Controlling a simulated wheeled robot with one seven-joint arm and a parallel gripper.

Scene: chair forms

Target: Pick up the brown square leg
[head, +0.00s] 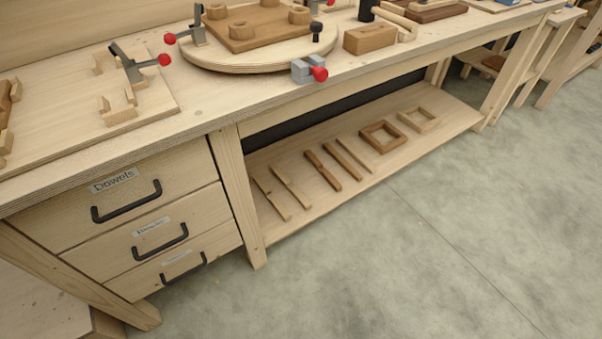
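On the lower shelf (285,228) under the workbench, several slim legs lie side by side, slanting down to the right. Two are darker brown: a brown leg (322,170) and another brown leg (342,162) just right of it. I cannot tell from here which has a square section. Two paler legs (271,199) (292,184) lie to their left, and a thin light strip (355,154) lies to their right. My gripper is not in view.
A brown square frame (368,134) and a paler frame (407,122) lie farther right on the shelf. The benchtop (250,92) overhangs the shelf. A drawer unit (150,225) stands left, beside a bench post (238,195). The floor (400,260) in front is clear.

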